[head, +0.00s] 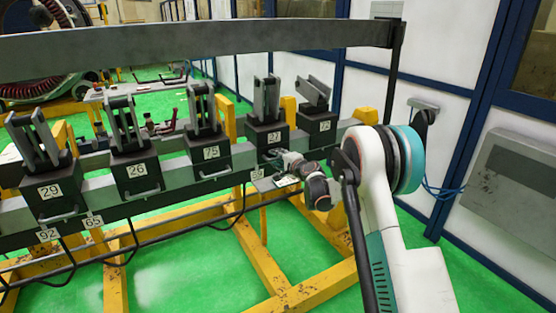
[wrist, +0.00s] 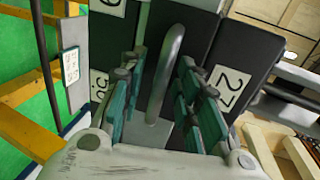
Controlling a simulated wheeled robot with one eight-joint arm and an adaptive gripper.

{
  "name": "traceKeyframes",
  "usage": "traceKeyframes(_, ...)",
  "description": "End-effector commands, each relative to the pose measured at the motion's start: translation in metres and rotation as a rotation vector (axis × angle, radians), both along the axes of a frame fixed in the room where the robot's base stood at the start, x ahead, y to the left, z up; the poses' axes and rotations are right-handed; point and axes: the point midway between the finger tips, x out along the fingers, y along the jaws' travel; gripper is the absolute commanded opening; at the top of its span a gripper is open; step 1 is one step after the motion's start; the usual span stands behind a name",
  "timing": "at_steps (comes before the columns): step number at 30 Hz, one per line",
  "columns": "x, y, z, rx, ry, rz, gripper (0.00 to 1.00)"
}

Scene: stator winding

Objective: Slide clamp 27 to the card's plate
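Clamp 27 (head: 267,137) is a black block with grey upright jaws on the rail, between clamps 75 and 72 in the head view. Its label and dark face (wrist: 232,88) show at the right in the wrist view. My gripper (head: 273,157) is at the front of clamp 27. In the wrist view my gripper (wrist: 160,88) is open, its teal fingers on either side of the clamp's grey bar handle (wrist: 168,75), with gaps beside it. A small white number plate (head: 257,173) hangs below the rail near my gripper; its digits are hard to read. I cannot identify the card for certain.
Clamps 29 (head: 50,190), 26 (head: 136,170), 75 (head: 211,153) and 72 (head: 318,127) share the rail. Plates 92 (head: 46,235) and 65 (head: 93,222) sit below it at left. A grey beam (head: 200,40) runs above. Yellow frame bars (head: 250,260) and cables lie below.

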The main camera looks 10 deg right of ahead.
Motion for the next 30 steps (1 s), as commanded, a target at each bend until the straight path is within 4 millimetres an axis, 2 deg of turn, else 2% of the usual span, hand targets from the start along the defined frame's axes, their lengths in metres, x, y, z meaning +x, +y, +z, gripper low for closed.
traceKeyframes(3,0.000,0.000,0.000,0.000,0.000,0.000,0.30)
traceKeyframes(7,0.000,0.000,0.000,0.000,0.000,0.000,0.01)
traceKeyframes(16,0.001,-0.005,0.000,0.000,0.000,-0.001,0.00)
traceKeyframes(20,0.008,-0.025,0.000,-0.002,0.000,-0.004,0.00)
traceKeyframes(25,0.018,-0.059,0.000,-0.001,0.000,-0.006,0.00)
traceKeyframes(30,0.020,-0.063,-0.001,-0.001,0.000,-0.001,0.00)
